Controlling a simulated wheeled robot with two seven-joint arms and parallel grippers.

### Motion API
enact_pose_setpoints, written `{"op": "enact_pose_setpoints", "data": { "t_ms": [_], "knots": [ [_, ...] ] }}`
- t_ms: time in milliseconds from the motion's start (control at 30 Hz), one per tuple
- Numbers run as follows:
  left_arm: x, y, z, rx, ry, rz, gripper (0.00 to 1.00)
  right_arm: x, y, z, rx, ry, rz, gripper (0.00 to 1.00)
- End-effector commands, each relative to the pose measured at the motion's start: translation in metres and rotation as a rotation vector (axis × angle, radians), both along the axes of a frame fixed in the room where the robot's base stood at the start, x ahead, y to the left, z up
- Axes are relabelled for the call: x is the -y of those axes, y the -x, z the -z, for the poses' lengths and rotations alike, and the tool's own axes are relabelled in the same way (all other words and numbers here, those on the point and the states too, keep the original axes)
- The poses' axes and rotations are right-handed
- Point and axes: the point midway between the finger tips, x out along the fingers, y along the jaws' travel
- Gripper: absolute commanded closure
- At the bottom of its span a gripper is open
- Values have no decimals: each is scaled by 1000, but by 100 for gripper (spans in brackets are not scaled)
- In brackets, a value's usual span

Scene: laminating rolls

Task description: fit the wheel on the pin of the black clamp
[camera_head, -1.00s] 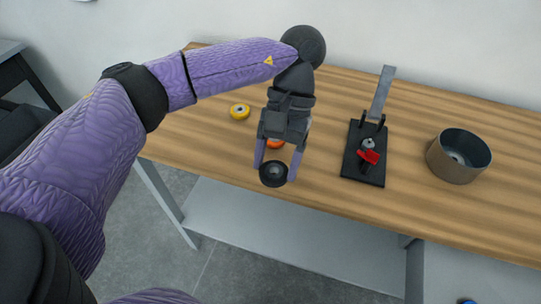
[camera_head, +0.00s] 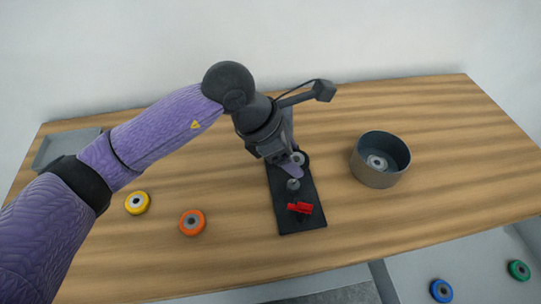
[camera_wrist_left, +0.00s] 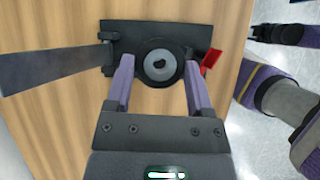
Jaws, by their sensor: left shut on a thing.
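The black clamp (camera_head: 308,221) lies on the table, a flat black base with a red handle (camera_head: 301,208). In the left wrist view its base (camera_wrist_left: 193,36) lies beneath the fingers, with a long grey bar (camera_wrist_left: 52,69) reaching left. My left gripper (camera_head: 294,164) is over the clamp's far part, shut on a black wheel with a grey hub (camera_wrist_left: 158,64). The wheel sits between the fingertips, face to the wrist camera, and looks flat over the base. The pin is hidden or not clear, so I cannot tell whether the wheel is around it.
A dark metal pot (camera_head: 378,178) with a grey part inside stands right of the clamp. A yellow wheel (camera_head: 137,203) and an orange wheel (camera_head: 192,222) lie to the left. A blue wheel (camera_head: 441,290) and a green wheel (camera_head: 518,270) are lower down at right.

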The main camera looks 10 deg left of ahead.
Motion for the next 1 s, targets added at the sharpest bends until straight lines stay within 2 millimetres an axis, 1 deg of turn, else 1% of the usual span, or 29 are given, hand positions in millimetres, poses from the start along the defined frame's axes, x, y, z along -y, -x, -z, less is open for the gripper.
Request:
{"op": "enact_pose_setpoints", "data": {
  "t_ms": [100, 267, 533, 767, 1000],
  "knots": [
    [2, -1, 0, -2, -1, -38, 89, 0, 0, 1, 1, 0, -1, 50],
    [2, -1, 7, -4, -2, -39, 89, 1, 0, 6, -1, 1, -1, 50],
    [1, -1, 29, -5, -3, -38, 89, 6, 4, 21, -11, 9, -3, 50],
    [1, -1, 49, -5, -4, -37, 89, 17, 9, 34, -27, 29, -6, 50],
    [1, -1, 66, -4, -3, -37, 89, 23, 18, 47, -50, 40, -3, 50]
  ]
}}
